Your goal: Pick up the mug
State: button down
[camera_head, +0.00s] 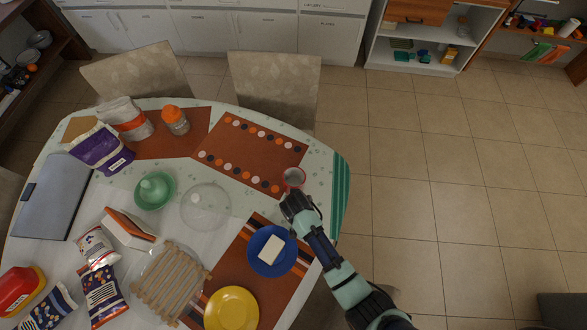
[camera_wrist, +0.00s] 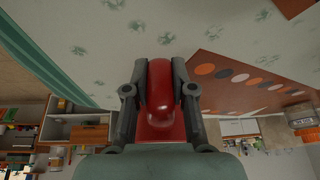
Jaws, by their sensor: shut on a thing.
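The mug (camera_head: 294,177) shows a pale rim and a reddish inside in the head view. It is at the right end of the table, beside the lower right corner of the dotted orange placemat. My gripper (camera_head: 292,193) is at the mug's near side and hides part of it. In the wrist view my gripper (camera_wrist: 159,78) has its two fingers on either side of the red, glossy mug (camera_wrist: 160,92), shut on it. I cannot tell whether the mug's base touches the table.
A blue plate (camera_head: 256,263) with a white block on it is close to my arm. A yellow plate (camera_head: 231,310), a wooden rack (camera_head: 170,284), a clear bowl (camera_head: 206,206) and a green bowl (camera_head: 154,191) stand further left. The dotted placemat (camera_head: 250,152) is bare.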

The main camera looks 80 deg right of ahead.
notch_tip(320, 180, up, 19)
jog(key=p, duration=0.3)
jog(key=shift+p, duration=0.3)
